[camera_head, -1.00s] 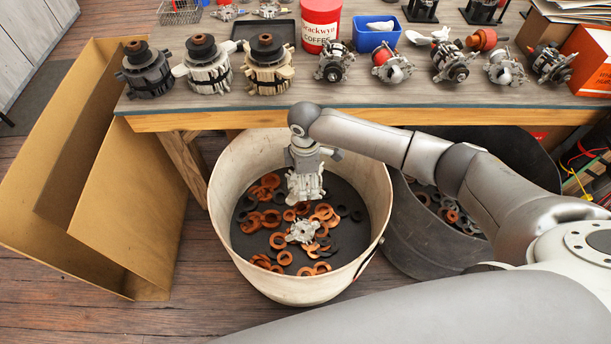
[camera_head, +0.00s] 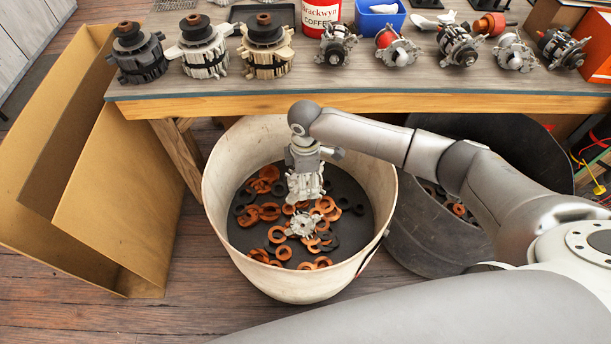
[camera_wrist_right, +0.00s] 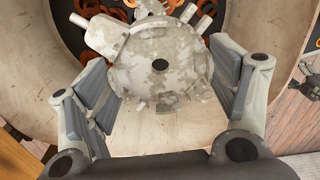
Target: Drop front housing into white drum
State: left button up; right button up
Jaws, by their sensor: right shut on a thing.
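My right gripper (camera_head: 305,165) hangs inside the white drum (camera_head: 222,190), below its rim and above its floor. It is shut on a pale, worn front housing (camera_head: 306,187). In the right wrist view the housing (camera_wrist_right: 160,75) sits between the two fingers (camera_wrist_right: 160,95), its round face with a dark centre hole towards the camera. Another silver-grey housing-like part (camera_head: 303,226) lies on the drum's dark floor, under the held one and apart from it. My left gripper is not in view.
Copper and black rings (camera_head: 270,212) lie scattered in the drum. A dark grey drum (camera_head: 430,235) stands at the right, partly behind my arm. An open cardboard box (camera_head: 125,200) stands at the left. Several alternators (camera_head: 265,50) line the workbench (camera_head: 350,103) behind.

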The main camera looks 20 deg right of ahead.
jog(key=o, duration=1.2)
jog(key=shift+o, duration=0.3)
notch_tip(320, 180, up, 12)
